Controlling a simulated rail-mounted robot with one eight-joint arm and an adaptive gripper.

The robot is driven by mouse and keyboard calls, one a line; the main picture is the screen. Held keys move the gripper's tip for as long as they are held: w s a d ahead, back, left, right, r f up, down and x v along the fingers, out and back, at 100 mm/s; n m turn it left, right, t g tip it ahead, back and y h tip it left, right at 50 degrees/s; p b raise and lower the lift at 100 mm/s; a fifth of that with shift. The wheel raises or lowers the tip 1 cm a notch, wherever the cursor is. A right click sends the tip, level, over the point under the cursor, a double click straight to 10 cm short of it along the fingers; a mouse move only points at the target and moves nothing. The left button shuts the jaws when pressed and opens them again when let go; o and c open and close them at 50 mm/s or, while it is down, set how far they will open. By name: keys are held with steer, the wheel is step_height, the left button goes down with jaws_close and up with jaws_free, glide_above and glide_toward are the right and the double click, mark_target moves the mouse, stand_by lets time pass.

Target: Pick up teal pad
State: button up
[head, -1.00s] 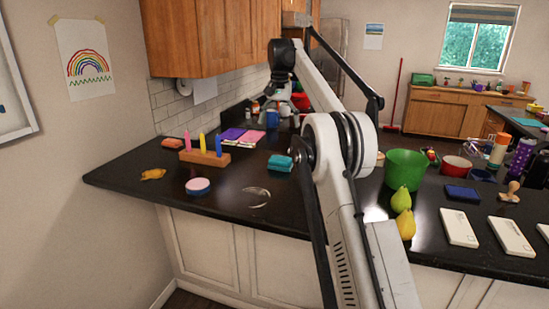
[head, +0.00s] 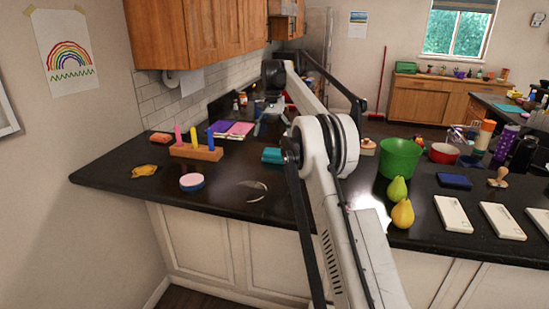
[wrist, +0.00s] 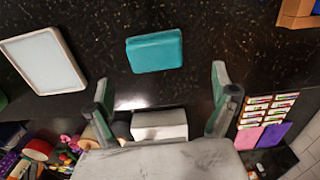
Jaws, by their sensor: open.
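The teal pad (head: 272,155) lies flat on the black counter in the head view, left of my arm's elbow joint. In the wrist view it shows whole as a rounded teal block (wrist: 155,50), just beyond my fingertips. My gripper (wrist: 162,84) is open and empty there, its two fingers spread wide with the pad apart from them and roughly centred ahead of the gap. In the head view my gripper is hard to make out beyond the forearm.
A wooden block with coloured pegs (head: 196,152) stands left of the pad. A pink and blue round sponge (head: 192,182) and a yellow cloth (head: 145,170) lie nearer. A green bucket (head: 399,158) stands right. A white-framed panel (wrist: 45,60) lies left in the wrist view.

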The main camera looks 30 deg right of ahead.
mark_target(275, 150)
step_height(275, 150, down, 2)
steer(key=shift+f, duration=0.15)
steer(key=shift+s+d+f+p, duration=0.1)
steer(key=shift+s+f+p, duration=0.15)
steer(key=shift+f, duration=1.1)
steer(key=shift+s+d+f+p, duration=0.1)
steer(key=shift+s+f+p, duration=0.1)
steer(key=shift+f, duration=1.1)
steer(key=c, duration=1.2)
